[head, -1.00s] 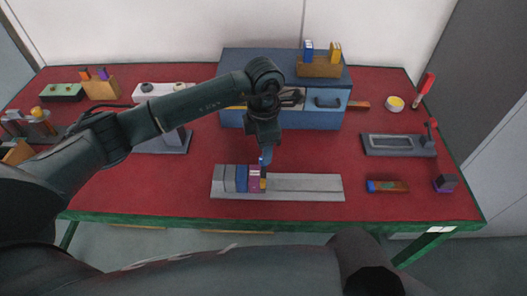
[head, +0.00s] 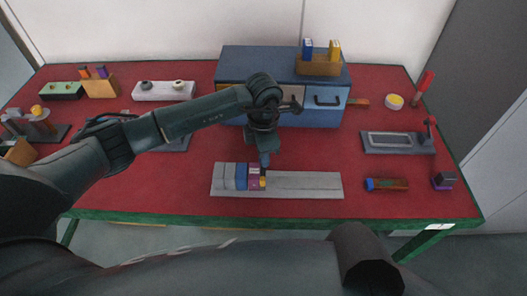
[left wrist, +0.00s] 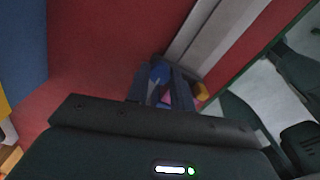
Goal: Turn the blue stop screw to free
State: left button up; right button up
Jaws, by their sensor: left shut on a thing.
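A blue cabinet (head: 235,66) stands behind the gripper, with a wooden holder (head: 318,68) on top. Red table (head: 320,150) is clear between.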

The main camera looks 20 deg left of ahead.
pick_arm(q)
grip_shut()
pick_arm(e)
jog(key=shift+s+f, duration=0.15)
jog(key=shift+s, duration=0.15)
